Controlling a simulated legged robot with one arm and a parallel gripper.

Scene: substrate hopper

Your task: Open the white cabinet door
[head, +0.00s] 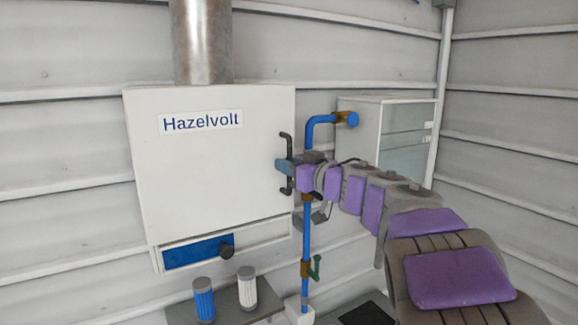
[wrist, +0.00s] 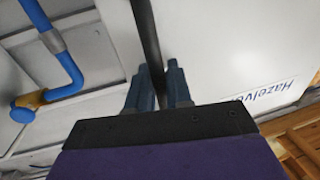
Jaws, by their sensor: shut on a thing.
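The white cabinet (head: 215,185) labelled "Hazelvolt" hangs on the wall at the left of the head view. Its door looks closed. A dark vertical handle (head: 287,148) stands at the door's right edge. My gripper (head: 284,167) reaches in from the right and is shut on the handle's bar. In the wrist view, the blue-grey fingers of my gripper (wrist: 160,88) sit on either side of the dark handle bar (wrist: 147,35). The white door face (wrist: 230,50) fills the right of that view.
A blue pipe (head: 306,235) with a green valve lever (head: 316,267) runs down close beside the handle. A pale wall box (head: 395,135) is behind my arm. Two filter cartridges (head: 247,287) stand on a grey surface below the cabinet. A metal duct (head: 202,40) rises above it.

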